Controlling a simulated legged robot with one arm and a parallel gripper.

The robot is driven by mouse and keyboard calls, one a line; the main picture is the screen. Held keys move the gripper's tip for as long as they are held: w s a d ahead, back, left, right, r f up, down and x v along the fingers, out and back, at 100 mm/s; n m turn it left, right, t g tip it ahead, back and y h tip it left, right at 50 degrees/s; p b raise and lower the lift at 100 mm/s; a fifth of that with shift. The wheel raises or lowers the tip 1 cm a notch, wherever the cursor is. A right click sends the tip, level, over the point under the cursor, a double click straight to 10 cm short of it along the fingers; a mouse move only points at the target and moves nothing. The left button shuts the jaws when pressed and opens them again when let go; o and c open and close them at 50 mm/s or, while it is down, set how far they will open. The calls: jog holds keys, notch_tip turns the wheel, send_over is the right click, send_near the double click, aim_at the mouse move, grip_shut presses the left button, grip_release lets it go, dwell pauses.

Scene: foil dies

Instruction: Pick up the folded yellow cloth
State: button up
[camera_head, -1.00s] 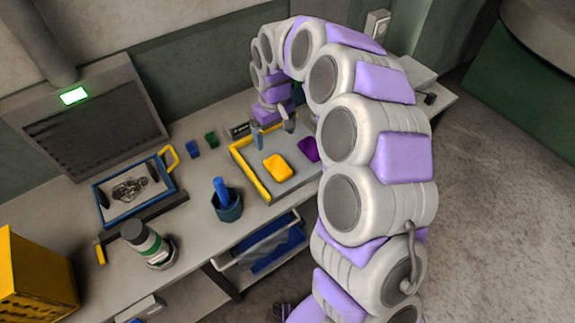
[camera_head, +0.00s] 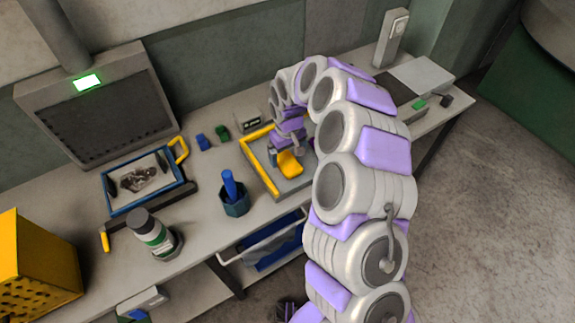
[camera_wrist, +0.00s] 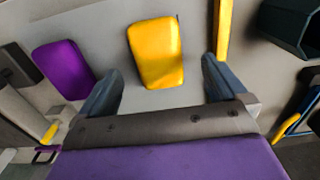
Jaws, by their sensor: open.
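The folded yellow cloth (camera_head: 289,163) lies flat on a grey tray (camera_head: 264,168) with a yellow edge on the bench. In the wrist view the yellow cloth (camera_wrist: 156,52) is just ahead of my gripper, in line with the space between the fingers. My gripper (camera_wrist: 163,88) is open and empty, one finger on each side. In the head view my gripper (camera_head: 284,152) is low over the tray, right by the cloth, and my arm partly hides it. I cannot tell how high the fingertips are above the tray.
A purple folded cloth (camera_wrist: 64,69) lies left of the yellow one in the wrist view, near the left finger. A yellow rail (camera_wrist: 223,30) runs along the tray's edge. A dark pen cup (camera_head: 236,200) and small blue and green blocks (camera_head: 203,142) stand left of the tray.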

aim_at(288, 161)
jog(key=shift+w+f+b, duration=0.15)
jog(key=shift+f+b, duration=0.2)
jog(key=shift+f, duration=1)
jog(key=shift+w+f+b, duration=0.1)
jog(key=shift+f+b, duration=0.2)
jog(key=shift+f, duration=1.05)
jog(key=shift+r, duration=0.1)
jog(key=shift+c, duration=0.2)
jog(key=c, duration=1.1)
jog(key=shift+r, duration=0.45)
notch_tip(288, 161, up, 3)
jog(key=shift+s+p, duration=0.1)
jog(key=shift+p, duration=0.45)
jog(key=s+d, duration=0.2)
jog(key=s, duration=0.5)
jog(key=s+d+r+p, duration=0.1)
jog(key=s+d, duration=0.1)
jog(key=s, duration=0.6)
jog(key=shift+s+d+p, duration=0.15)
jog(key=shift+p, duration=0.15)
